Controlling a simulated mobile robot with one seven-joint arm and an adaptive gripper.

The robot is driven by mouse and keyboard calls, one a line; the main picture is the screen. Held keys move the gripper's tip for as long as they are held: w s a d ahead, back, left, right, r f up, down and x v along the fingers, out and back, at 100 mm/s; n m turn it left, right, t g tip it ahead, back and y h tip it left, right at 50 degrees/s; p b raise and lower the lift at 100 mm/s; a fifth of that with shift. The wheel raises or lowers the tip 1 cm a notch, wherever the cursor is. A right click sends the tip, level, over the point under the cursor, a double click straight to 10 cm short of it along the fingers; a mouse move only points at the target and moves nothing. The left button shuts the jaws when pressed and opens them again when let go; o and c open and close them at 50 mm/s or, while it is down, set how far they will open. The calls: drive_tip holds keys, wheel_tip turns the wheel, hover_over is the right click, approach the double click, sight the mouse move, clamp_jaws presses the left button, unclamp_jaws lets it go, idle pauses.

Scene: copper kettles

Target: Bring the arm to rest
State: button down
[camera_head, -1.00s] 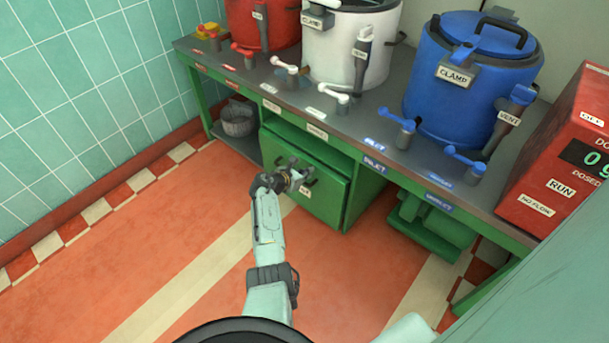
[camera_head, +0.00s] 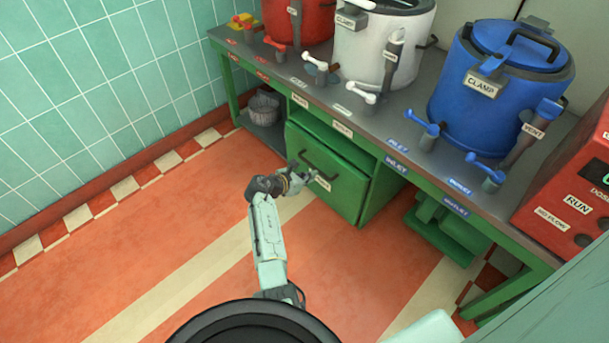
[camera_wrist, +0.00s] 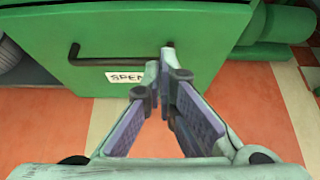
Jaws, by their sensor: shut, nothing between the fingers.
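My gripper (camera_head: 308,177) is at the end of my outstretched arm, low in front of the green drawer (camera_head: 345,192) under the bench. In the wrist view, its fingers (camera_wrist: 164,66) come together at the tips with nothing between them. The drawer's dark bar handle (camera_wrist: 115,62) and a white label reading "SPEN…" (camera_wrist: 124,77) lie beyond the fingers. The fingertips overlap the handle's right end in that view; I cannot tell the exact gap. In the head view, the handle (camera_head: 318,164) shows just above and right of the gripper.
The grey bench (camera_head: 375,125) carries red (camera_head: 300,20), white (camera_head: 375,50) and blue (camera_head: 490,95) kettles with taps. A red dosing box (camera_head: 565,205) stands at right. A grey bucket (camera_head: 264,107) sits on the lower shelf. The orange floor (camera_head: 170,235) left of my arm is clear.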

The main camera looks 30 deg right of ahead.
drive_tip(key=shift+v, duration=1.3)
drive_tip(key=shift+a, duration=0.1)
